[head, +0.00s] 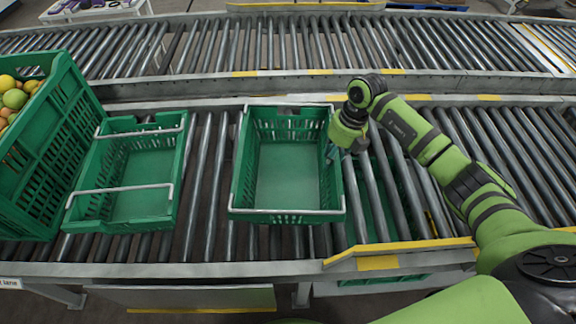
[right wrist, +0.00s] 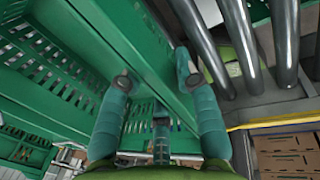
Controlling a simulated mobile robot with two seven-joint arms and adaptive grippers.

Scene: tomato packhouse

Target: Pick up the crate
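An empty green crate (head: 285,180) with grey bars along its rim sits upright on the near roller conveyor, in the middle of the head view. My right gripper (head: 334,154) is at the crate's right wall, pointing down. A gap shows between the fingers, and I cannot tell whether either one touches the wall. My left gripper is not in view.
Another empty green crate (head: 135,205) with grey bars stands to the left. Beyond it a taller green crate (head: 62,135) holds tomatoes. Bare rollers (head: 207,185) separate the two empty crates. A yellow-edged rail (head: 395,252) runs along the near right, and a second conveyor (head: 290,45) lies behind.

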